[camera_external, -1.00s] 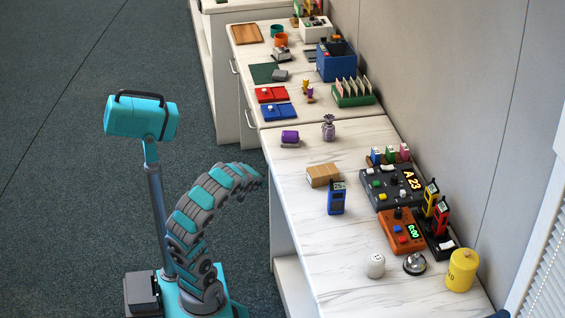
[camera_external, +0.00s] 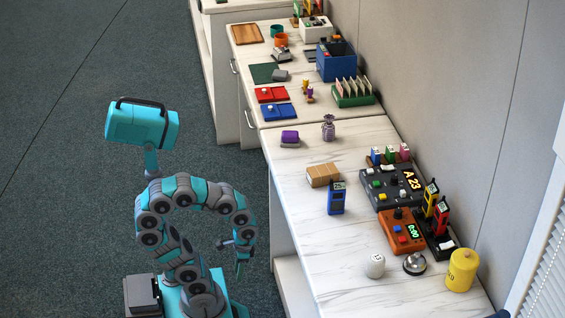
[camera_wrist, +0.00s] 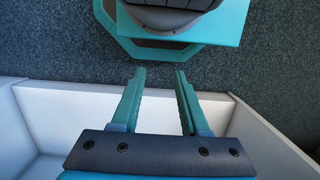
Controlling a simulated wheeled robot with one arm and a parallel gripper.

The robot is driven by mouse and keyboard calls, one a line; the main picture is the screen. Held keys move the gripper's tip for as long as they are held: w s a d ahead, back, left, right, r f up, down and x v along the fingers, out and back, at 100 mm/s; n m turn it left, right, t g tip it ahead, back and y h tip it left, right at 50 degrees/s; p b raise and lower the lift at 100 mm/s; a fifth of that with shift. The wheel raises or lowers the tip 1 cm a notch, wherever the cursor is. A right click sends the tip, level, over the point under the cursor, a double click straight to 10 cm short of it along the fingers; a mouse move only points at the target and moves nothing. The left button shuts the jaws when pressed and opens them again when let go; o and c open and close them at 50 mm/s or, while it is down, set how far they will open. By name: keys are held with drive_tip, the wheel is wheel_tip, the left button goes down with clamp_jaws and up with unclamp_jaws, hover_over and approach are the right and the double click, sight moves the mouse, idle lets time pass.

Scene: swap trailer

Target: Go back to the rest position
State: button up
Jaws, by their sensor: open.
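My gripper (camera_external: 240,262) hangs at the left of the near counter (camera_external: 288,200), below its top, and points down toward the floor. The arm is folded over close to my base. In the wrist view my gripper (camera_wrist: 160,92) has its two teal fingers apart, with nothing between them. My own base shows at the top of that view.
On the counter are a blue handheld device (camera_external: 336,198), a wooden block (camera_external: 322,175), a dark control panel (camera_external: 390,187), an orange device (camera_external: 402,231), a white ball-like object (camera_external: 375,265) and a yellow weight (camera_external: 462,270). The carpet (camera_external: 60,200) at the left is clear.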

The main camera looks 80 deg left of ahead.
wheel_tip(320, 180, up, 13)
drive_tip(key=p, duration=1.1)
drive_tip(key=shift+w+f, duration=0.15)
drive_tip(key=shift+f, duration=0.05)
drive_tip(key=shift+o, duration=0.3)
drive_tip(key=shift+a, duration=0.1)
idle(1.1)
